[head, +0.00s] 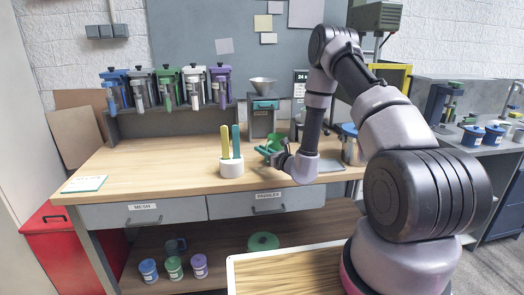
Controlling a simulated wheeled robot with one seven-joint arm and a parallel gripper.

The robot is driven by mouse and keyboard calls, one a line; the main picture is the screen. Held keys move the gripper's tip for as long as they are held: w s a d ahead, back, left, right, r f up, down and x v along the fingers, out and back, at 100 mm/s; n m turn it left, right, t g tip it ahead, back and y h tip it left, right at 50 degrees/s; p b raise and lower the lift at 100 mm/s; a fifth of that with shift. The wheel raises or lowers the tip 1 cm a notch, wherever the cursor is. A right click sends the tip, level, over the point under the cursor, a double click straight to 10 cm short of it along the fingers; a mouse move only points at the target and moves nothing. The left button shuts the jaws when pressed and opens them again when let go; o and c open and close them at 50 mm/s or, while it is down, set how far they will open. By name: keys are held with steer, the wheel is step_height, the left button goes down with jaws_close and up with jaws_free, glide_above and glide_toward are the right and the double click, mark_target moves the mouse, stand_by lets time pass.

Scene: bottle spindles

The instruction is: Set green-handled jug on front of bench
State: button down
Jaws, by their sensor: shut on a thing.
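My gripper (277,156) is over the wooden bench (125,160), right of its middle and near the front half. It is shut on a small green thing (271,145), which I take to be the green-handled jug. The jug's body is small and partly hidden by the gripper, so its tilt is unclear. I cannot tell whether it touches the bench top.
A scale with a metal bowl (263,86) stands behind. A rack (170,124) of coloured dispensers is at the back left. The bench's left front is mostly clear.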

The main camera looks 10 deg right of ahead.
steer(key=c, duration=0.9)
jaws_free()
steer(key=shift+o, duration=0.2)
